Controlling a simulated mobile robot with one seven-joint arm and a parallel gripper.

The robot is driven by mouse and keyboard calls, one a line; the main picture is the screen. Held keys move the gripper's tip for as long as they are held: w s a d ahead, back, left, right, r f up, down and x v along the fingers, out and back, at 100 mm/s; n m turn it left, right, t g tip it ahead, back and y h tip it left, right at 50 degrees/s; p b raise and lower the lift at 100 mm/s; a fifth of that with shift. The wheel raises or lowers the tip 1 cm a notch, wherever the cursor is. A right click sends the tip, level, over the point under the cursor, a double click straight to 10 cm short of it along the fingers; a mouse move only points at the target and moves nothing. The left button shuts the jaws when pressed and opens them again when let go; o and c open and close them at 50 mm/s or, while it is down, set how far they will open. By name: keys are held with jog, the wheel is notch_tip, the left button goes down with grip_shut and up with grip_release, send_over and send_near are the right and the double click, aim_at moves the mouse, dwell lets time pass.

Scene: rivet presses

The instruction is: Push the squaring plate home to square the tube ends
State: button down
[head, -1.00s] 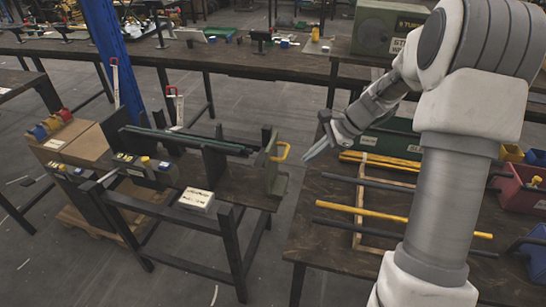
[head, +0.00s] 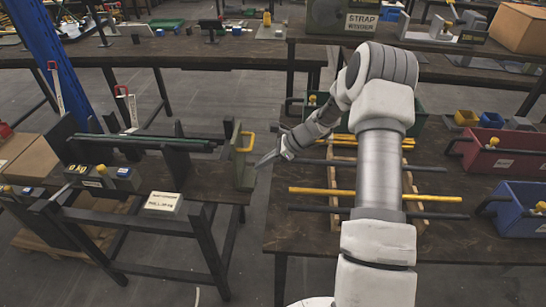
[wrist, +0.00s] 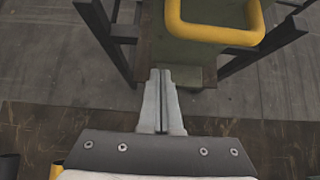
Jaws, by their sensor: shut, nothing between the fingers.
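The squaring plate (head: 238,165) is an upright olive-green plate with a yellow handle at the right end of the left bench. Its yellow handle (wrist: 215,30) shows large at the top of the wrist view. Dark green tubes (head: 150,142) lie lengthwise on the black stand to its left; whether they touch the plate cannot be made out. My gripper (head: 262,162) is shut and empty, just right of the plate and apart from it. In the wrist view the closed fingers (wrist: 162,78) point toward the plate's foot, below the handle.
A white labelled block (head: 163,203) sits on the left bench's front edge. The right table (head: 330,236) holds yellow and dark bars. Red (head: 500,155) and blue (head: 520,208) bins stand at its right. An open floor gap separates bench and table.

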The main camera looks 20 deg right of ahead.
aim_at(236, 149)
jog(key=a, duration=0.1)
jog(key=w+a, duration=0.1)
jog(key=a, duration=0.1)
jog(key=w+a+f, duration=0.1)
jog(key=shift+a, duration=0.25)
jog(key=shift+r, duration=0.1)
jog(key=w+a, duration=0.5)
jog(key=a, duration=0.7)
jog(key=shift+a, duration=0.25)
jog(key=v, duration=0.4)
jog(key=d+f+p+v, duration=0.1)
jog(key=v, duration=0.3)
jog(key=d+f+v, duration=0.1)
jog(key=v, duration=0.4)
jog(key=shift+s, duration=0.35)
